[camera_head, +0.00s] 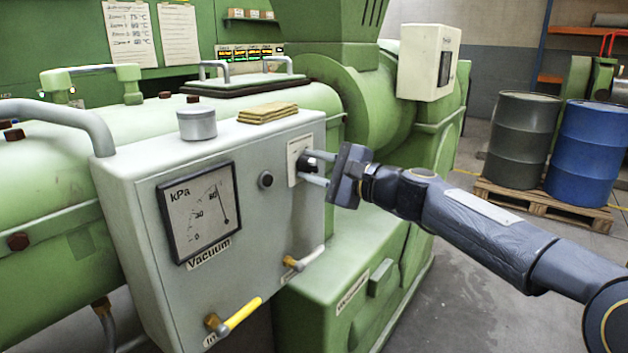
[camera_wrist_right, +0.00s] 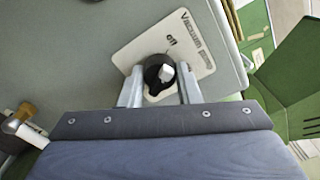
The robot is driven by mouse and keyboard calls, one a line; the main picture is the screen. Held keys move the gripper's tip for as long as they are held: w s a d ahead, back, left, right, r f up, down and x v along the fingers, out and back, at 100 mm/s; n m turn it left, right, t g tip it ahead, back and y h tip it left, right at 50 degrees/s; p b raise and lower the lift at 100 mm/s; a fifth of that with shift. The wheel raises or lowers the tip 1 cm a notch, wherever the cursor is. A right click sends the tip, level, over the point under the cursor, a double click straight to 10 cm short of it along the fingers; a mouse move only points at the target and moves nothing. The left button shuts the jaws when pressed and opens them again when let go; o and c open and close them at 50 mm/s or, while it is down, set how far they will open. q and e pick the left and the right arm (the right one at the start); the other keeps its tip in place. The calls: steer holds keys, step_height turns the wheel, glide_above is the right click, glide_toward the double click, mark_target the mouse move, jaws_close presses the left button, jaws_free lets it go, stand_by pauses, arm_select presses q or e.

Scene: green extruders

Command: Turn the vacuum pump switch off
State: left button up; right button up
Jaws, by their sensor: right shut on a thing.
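The vacuum pump switch is a black rotary knob (camera_wrist_right: 158,72) with a light pointer mark, on a white plate (camera_wrist_right: 190,30) lettered "Vacuum"; part of the lettering is too small to read. In the head view the plate (camera_head: 296,150) sits on the right part of the grey box's front, and the knob (camera_head: 311,163) is partly hidden by my gripper. My right gripper (camera_head: 314,168) reaches in from the right with its fingers on either side of the knob, shut on it. In the wrist view the two fingers (camera_wrist_right: 158,88) flank the knob. My left gripper is not in view.
The grey box (camera_head: 255,230) carries a kPa gauge (camera_head: 198,212), a small black button (camera_head: 265,180), a yellow-handled valve (camera_head: 235,315) and a second valve (camera_head: 300,260). A tin (camera_head: 197,124) and folded cloth (camera_head: 267,113) lie on top. Drums (camera_head: 522,140) stand on a pallet at right.

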steer(key=shift+n+b, duration=0.65)
steer(key=shift+n, duration=0.25)
steer(key=o, duration=1)
steer(key=b+v, duration=0.1)
steer(key=v, duration=0.6)
steer(key=shift+s+d+b, duration=0.25)
steer(key=shift+d+b, duration=0.05)
steer(key=shift+b, duration=0.05)
